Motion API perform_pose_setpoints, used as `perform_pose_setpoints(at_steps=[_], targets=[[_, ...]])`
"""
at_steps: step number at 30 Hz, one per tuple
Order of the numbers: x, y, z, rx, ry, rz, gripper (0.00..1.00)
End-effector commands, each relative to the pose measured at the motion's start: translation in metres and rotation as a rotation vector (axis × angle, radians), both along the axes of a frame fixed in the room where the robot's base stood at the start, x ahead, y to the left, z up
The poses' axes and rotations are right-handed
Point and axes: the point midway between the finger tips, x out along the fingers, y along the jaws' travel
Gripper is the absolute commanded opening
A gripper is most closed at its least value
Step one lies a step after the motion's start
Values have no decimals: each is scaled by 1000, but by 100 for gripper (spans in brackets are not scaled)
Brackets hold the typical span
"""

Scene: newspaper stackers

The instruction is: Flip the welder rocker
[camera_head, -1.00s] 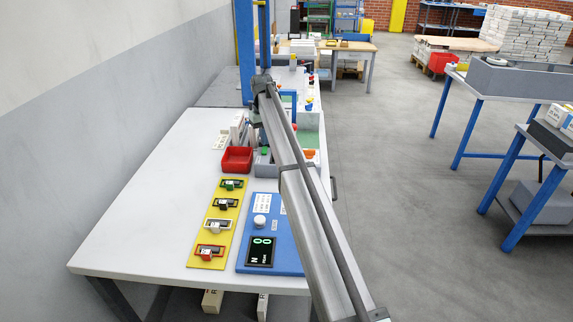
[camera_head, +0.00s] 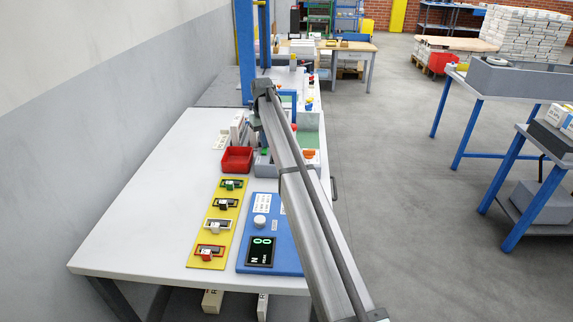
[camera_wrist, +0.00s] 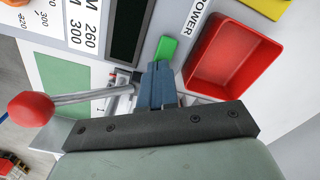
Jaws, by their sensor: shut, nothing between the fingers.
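In the wrist view a green rocker (camera_wrist: 165,48) sits on a grey housing beside the printed word POWER. Small and partly hidden, a green piece (camera_head: 264,152) shows in the head view next to the red bin. My gripper (camera_wrist: 161,68) is shut and empty, its blue fingers pointing at the near end of the green rocker. The fingertips overlap or nearly meet its edge; I cannot tell whether they touch. In the head view my arm hides the gripper's tips.
A red bin (camera_wrist: 235,55) is close on the right of the fingers. A lever with a red ball knob (camera_wrist: 31,109) is on the left. A yellow panel with several coloured switches (camera_head: 210,237) and a blue panel with a display (camera_head: 285,232) lie on the white table (camera_head: 150,210).

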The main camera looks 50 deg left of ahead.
Motion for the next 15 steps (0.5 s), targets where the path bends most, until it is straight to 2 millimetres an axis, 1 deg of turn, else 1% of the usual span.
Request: perform_pose_setpoints(at_steps=[15], targets=[[0, -1, -7, -2, 1, 0, 0]])
